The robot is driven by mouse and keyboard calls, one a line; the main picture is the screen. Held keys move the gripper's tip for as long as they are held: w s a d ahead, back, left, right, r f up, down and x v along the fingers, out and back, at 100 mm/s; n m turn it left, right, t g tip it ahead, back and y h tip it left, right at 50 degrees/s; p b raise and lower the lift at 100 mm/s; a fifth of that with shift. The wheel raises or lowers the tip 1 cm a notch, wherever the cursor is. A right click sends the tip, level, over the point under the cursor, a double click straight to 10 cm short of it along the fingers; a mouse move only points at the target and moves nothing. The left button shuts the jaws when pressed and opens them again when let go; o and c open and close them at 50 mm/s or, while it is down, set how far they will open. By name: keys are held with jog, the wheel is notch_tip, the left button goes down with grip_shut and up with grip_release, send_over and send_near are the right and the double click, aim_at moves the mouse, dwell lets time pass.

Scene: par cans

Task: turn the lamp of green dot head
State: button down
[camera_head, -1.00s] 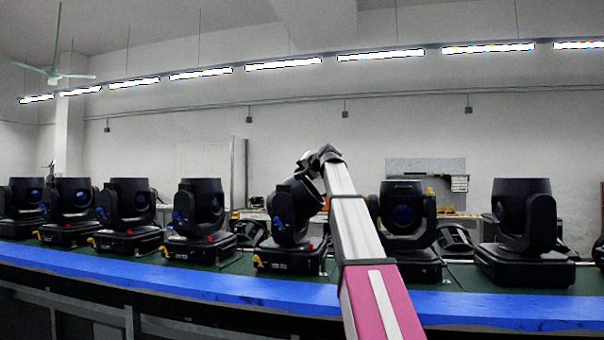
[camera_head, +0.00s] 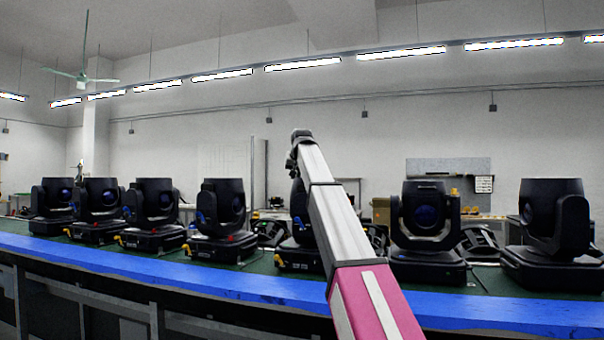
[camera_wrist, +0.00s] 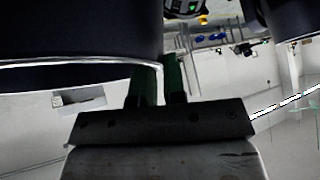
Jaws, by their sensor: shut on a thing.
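A black moving-head lamp (camera_head: 298,208) stands on the bench behind my arm, which hides much of it. Its head looks roughly upright. My gripper (camera_wrist: 160,76) shows in the wrist view with its two dark green fingers close together at the rim of a large black lamp head (camera_wrist: 70,40). The fingers are shut on that head's edge; their exact contact is partly hidden. In the head view my arm's end is at the top of the lamp, and the fingers cannot be made out there.
Similar black lamps stand in a row on both sides, the nearest at left (camera_head: 222,215) and right (camera_head: 427,220). A blue edge strip (camera_head: 200,283) runs along the bench front. A second dark body (camera_wrist: 295,15) is at the wrist view's upper right.

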jog(key=shift+w+a+f, duration=0.35)
jog(key=shift+a+f, duration=0.2)
jog(key=c, duration=1.2)
grip_release()
jog(key=v, duration=1)
jog(key=shift+s+r, duration=0.25)
jog(key=shift+r, duration=0.05)
